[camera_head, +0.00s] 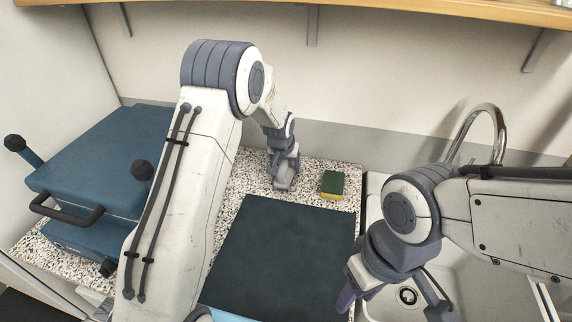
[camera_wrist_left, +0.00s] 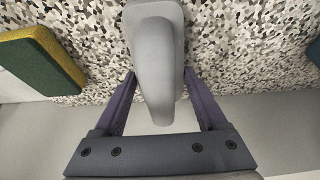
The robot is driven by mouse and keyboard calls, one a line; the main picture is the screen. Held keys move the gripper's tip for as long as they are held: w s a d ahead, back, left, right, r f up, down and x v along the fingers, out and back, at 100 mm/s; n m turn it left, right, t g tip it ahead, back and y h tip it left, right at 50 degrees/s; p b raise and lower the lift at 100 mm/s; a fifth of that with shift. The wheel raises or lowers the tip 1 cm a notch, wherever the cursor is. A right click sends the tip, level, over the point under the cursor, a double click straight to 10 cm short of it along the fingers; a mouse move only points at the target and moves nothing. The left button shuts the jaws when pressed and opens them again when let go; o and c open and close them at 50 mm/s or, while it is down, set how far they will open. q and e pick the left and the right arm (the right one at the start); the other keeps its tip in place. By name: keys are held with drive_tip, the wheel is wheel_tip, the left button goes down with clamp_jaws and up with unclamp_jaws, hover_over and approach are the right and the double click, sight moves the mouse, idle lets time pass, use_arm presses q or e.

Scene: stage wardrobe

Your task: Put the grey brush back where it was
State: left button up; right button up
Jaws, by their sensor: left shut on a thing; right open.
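The grey brush (camera_wrist_left: 157,45) is between the two fingers of my left gripper (camera_wrist_left: 160,76) in the left wrist view, with its handle toward the palm. In the head view my left gripper (camera_head: 284,163) points down at the back of the speckled counter, shut on the brush (camera_head: 284,183). The brush is at or just above the counter surface; I cannot tell whether it touches. My right gripper (camera_head: 393,304) is open and empty over the sink at the right.
A green and yellow sponge (camera_head: 333,185) lies on the counter (camera_head: 318,167) right of the brush; it also shows in the left wrist view (camera_wrist_left: 40,60). A dark mat (camera_head: 285,250) lies in front. A blue case (camera_head: 100,160) stands left. The sink (camera_head: 480,285) and tap (camera_head: 485,110) are right.

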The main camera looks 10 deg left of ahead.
use_arm(q)
drive_tip(key=shift+f, duration=0.15)
drive_tip(key=o, duration=1.2)
drive_tip(key=shift+o, duration=0.2)
